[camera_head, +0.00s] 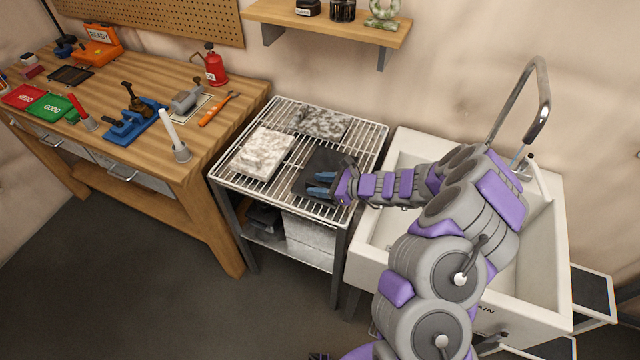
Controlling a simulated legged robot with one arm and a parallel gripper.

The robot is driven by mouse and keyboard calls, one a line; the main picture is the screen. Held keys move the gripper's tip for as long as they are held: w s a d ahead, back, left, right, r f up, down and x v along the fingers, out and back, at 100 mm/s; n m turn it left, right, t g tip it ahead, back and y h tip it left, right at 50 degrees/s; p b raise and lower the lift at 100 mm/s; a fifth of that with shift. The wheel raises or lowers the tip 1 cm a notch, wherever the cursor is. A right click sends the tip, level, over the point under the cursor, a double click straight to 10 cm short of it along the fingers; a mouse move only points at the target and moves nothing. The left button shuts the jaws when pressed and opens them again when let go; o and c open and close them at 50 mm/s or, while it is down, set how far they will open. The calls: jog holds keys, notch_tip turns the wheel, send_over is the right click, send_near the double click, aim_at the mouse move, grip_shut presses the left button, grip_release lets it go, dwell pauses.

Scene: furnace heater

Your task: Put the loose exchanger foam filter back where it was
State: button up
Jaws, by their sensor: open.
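A wire rack (222,170) stands between the workbench and the sink. A dark grey flat pad (330,159), which looks like foam, lies on the rack's right side. A white mottled block (262,153) lies left of it, and a grey speckled pad (320,123) lies behind. I cannot tell for certain which is the exchanger foam filter. My gripper (313,184) is open, its blue fingers pointing left over the front part of the dark pad. I cannot tell whether the fingers touch it; part of the pad is hidden by my gripper.
A white sink (400,145) with a tall tap (540,100) stands to the right, under my arm. The wooden workbench (150,90) on the left holds tools and trays. The rack's lower shelf (300,252) holds pale and dark items. A wall shelf (350,28) hangs above.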

jog(key=p+v, duration=0.2)
jog(key=v, duration=1)
jog(key=shift+p, duration=0.35)
jog(key=s+a+r+n+g+h, duration=0.1)
jog(key=s+a+r+n+g, duration=0.25)
jog(key=s+r+n, duration=0.4)
jog(key=s+a+r+n+g+h, duration=0.1)
jog(key=s+a+r+n+g, duration=0.2)
jog(key=s+a+r+n, duration=0.45)
jog(key=s+d+r+n+h, duration=0.2)
jog(key=s+d+h, duration=0.3)
jog(key=s+d, duration=0.4)
jog(key=s+d+r+n+h, duration=0.3)
jog(key=s+d, duration=0.6)
jog(key=s, duration=0.5)
jog(key=n+h, duration=0.1)
jog(key=h, duration=0.1)
jog(key=shift+d+r+h, duration=0.2)
jog(key=shift+d+h, duration=0.05)
jog(key=shift+h, duration=0.05)
jog(key=shift+f, duration=0.15)
